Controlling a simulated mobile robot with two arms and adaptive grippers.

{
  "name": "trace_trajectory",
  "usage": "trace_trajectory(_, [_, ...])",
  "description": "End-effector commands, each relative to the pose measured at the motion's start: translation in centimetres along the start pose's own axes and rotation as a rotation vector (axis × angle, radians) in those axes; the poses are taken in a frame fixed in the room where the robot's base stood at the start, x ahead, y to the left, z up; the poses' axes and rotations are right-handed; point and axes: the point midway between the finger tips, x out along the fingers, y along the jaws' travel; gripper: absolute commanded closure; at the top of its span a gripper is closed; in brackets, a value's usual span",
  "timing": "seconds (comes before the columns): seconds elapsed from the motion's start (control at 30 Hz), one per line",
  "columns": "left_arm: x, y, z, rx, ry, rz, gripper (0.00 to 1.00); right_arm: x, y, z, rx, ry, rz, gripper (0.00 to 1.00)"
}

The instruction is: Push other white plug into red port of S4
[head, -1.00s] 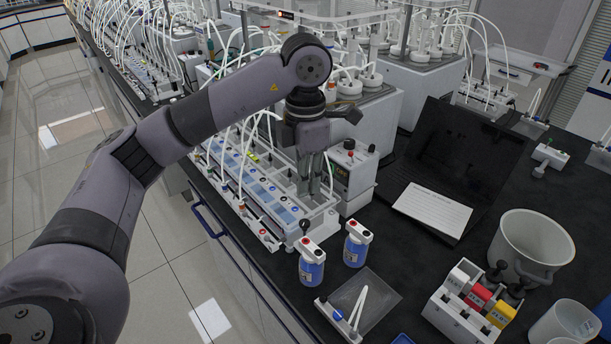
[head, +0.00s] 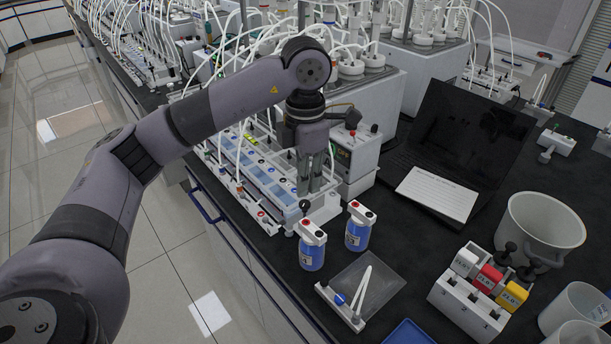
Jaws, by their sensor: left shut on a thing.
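My left gripper (head: 309,188) points down over the near end of the long white unit (head: 328,212) with blue windows and a row of coloured ports (head: 262,214). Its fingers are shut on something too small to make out. I cannot tell whether the fingertips touch the unit. S4 cannot be told apart, as no such label is readable. Two blue bottles with white caps, a left one (head: 311,254) and a right one (head: 358,236), stand just in front, each with a red spot on top. My right gripper is out of view.
A grey control box (head: 352,158) stands close right of the gripper. Further right are an open black laptop (head: 470,135), a white bucket (head: 541,225) and a white rack (head: 462,302) with red and yellow blocks. White tubes crowd the back.

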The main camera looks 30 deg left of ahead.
Motion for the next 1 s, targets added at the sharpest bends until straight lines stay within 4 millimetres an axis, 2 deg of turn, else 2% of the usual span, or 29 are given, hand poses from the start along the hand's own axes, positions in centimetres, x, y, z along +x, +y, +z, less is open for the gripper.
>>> trace_trajectory(1.0, [6.4,0.0,0.0,0.0,0.0,0.0,1.0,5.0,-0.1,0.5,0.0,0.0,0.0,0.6])
